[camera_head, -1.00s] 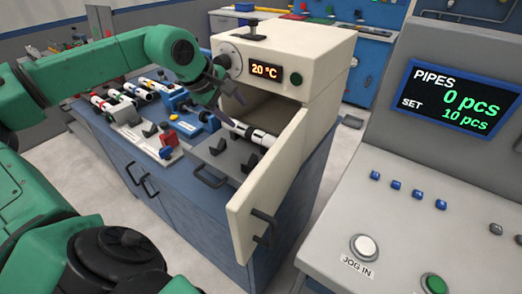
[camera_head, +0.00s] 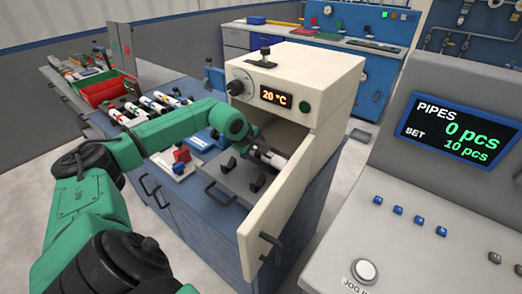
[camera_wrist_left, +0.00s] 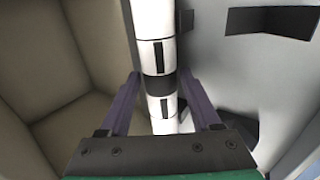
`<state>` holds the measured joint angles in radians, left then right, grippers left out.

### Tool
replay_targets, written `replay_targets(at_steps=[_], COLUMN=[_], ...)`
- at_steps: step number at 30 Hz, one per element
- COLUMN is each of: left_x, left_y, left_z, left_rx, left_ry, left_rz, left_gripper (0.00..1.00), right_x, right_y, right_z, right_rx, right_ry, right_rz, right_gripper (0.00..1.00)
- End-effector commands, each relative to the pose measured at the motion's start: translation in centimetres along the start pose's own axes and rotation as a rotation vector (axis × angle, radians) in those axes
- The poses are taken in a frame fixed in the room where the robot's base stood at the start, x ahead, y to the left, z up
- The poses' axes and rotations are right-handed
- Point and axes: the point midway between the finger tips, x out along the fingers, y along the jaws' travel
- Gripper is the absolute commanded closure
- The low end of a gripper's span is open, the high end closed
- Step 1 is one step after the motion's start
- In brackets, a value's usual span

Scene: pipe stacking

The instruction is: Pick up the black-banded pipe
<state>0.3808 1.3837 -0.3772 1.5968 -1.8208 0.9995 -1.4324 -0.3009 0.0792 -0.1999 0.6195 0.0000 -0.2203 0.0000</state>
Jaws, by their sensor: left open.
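The black-banded pipe is white with a black ring and short black marks; it lies on the grey fixture in front of the oven's mouth (camera_head: 268,157). In the left wrist view the pipe (camera_wrist_left: 158,88) runs lengthwise between the two purple fingers. My left gripper (camera_wrist_left: 158,80) is open, with one finger on each side of the pipe and the palm close to the band. I cannot tell whether either finger touches it. In the head view my left wrist hides the pipe's far end and most of the fingers. My right gripper is out of view.
The cream oven (camera_head: 305,75) reads 20 °C; its open door (camera_head: 275,200) stands close to the right of the pipe. Other banded pipes (camera_head: 165,98) lie at the back left of the blue bench. A console (camera_head: 450,140) with a pipe counter stands at right.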

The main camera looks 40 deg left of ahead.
Motion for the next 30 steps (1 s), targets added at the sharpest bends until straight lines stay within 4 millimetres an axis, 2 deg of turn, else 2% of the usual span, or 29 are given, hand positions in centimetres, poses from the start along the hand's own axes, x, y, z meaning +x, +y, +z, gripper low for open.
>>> replay_targets(at_steps=[5, 6, 8, 10, 11, 19, 23, 30], left_x=[0.1, 0.1, 0.1, 0.1, 0.1, 0.1, -0.3, -4.1], left_y=[0.0, 0.0, 0.0, 0.0, 0.0, 0.0, 0.2, 2.9], left_z=[0.0, 0.0, 0.0, 0.0, 0.0, -0.1, -0.5, -0.4], left_rx=[0.001, 0.001, 0.001, 0.001, 0.001, 0.000, 0.001, 0.000], left_ry=[0.001, 0.000, 0.000, 0.000, 0.000, 0.001, 0.001, -0.001], left_rz=[0.000, 0.000, 0.000, 0.000, 0.000, 0.000, 0.001, 0.007], left_gripper=[0.36, 0.44, 0.67, 0.93, 1.00, 1.00, 1.00, 1.00], right_x=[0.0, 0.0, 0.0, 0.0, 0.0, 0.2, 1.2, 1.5], right_y=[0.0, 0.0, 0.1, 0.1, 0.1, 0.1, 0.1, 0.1], right_z=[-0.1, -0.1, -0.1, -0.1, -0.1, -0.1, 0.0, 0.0], right_rx=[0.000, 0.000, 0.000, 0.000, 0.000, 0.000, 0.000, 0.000], right_ry=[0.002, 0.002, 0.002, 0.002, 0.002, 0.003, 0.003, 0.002], right_rz=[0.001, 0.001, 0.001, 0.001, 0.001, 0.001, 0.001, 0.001], right_gripper=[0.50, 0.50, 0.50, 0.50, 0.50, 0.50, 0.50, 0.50])
